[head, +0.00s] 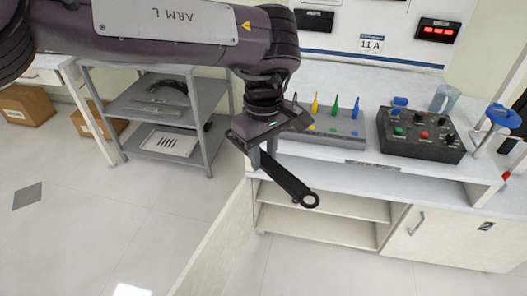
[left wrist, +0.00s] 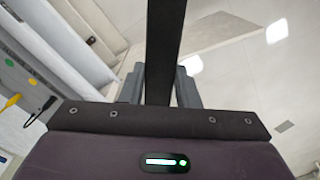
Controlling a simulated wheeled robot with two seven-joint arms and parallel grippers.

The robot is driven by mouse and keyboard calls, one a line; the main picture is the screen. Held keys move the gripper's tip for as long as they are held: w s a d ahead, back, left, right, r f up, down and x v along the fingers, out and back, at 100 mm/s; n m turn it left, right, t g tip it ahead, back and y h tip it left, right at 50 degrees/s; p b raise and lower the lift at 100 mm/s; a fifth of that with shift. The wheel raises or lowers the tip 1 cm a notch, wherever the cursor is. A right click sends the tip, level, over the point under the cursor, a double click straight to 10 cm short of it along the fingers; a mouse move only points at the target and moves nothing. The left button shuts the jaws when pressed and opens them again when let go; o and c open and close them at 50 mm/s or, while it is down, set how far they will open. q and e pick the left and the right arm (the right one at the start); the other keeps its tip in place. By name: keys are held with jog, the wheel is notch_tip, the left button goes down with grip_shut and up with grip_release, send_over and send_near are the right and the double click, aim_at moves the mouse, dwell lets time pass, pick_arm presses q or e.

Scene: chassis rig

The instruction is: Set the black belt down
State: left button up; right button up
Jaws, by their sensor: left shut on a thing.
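The black belt (head: 288,182) is a flat dark strip with a rounded end that has a hole in it. My left gripper (head: 262,150) is shut on it, and the belt slants down to the right from the fingers. The belt hangs in the air in front of the workbench's near edge, above the height of the open shelves. In the left wrist view the belt (left wrist: 163,45) runs straight away between the two grey fingers (left wrist: 158,85). The end of the belt inside the jaws is hidden. My right gripper is not in view.
The white workbench (head: 345,178) holds a grey rack (head: 335,128) of coloured pegs and a black button box (head: 420,135). A blue-topped item (head: 502,115) stands at the right. A grey shelf unit (head: 147,107) stands at the left, near cardboard boxes (head: 25,103). The floor between is clear.

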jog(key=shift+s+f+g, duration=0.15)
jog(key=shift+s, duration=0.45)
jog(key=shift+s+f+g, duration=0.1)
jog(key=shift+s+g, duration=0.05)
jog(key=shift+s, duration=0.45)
